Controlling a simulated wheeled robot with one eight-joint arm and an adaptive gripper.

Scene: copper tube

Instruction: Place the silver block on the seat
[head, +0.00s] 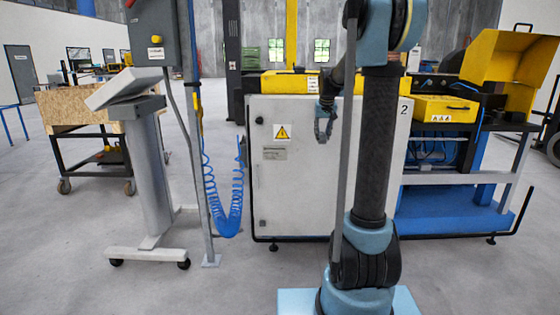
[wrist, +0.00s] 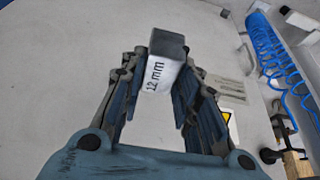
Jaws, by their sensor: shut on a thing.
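The silver block (wrist: 162,67), marked "12 mm", is between the fingers of my gripper (wrist: 161,80) in the wrist view. It has a dark grey end face and a pale side with the lettering. My gripper is shut on it and holds it in front of a pale surface. In the head view my gripper (head: 325,122) hangs with fingers down before the white cabinet (head: 290,190). The block cannot be made out in the head view. I cannot identify the seat in either view.
A yellow-and-blue machine (head: 450,108) stands at the right of the cabinet. A grey pedestal (head: 150,185) and a post with a blue coiled hose (head: 228,205) stand to the left. A wooden cart (head: 75,110) is further left. The front-left floor is clear.

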